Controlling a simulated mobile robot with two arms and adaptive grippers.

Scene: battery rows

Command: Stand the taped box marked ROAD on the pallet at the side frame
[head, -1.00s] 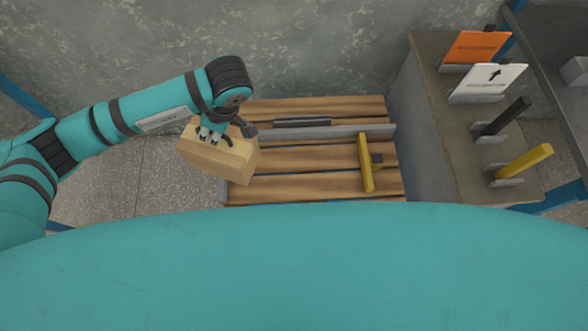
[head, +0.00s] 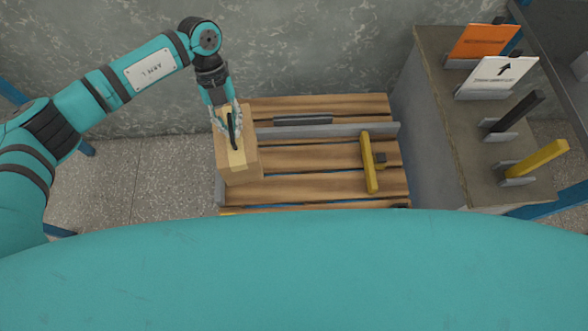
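A brown cardboard box (head: 242,168) with a paler tape strip is at the left end of the wooden pallet (head: 325,157). It looks upright and squared with the pallet; whether its base touches the boards is hidden. No ROAD marking is readable. My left gripper (head: 233,138) comes down from above, its fingers closed on the box's upper part. A grey upright piece (head: 220,188), possibly the side frame, shows at the pallet's left edge, close beside the box. My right gripper is not in view.
A grey rail (head: 350,131) runs across the pallet, with a dark bar (head: 303,120) behind it. A yellow bar (head: 368,165) lies to the right. A concrete block (head: 432,125) on the right carries orange and white signs and black and yellow handles.

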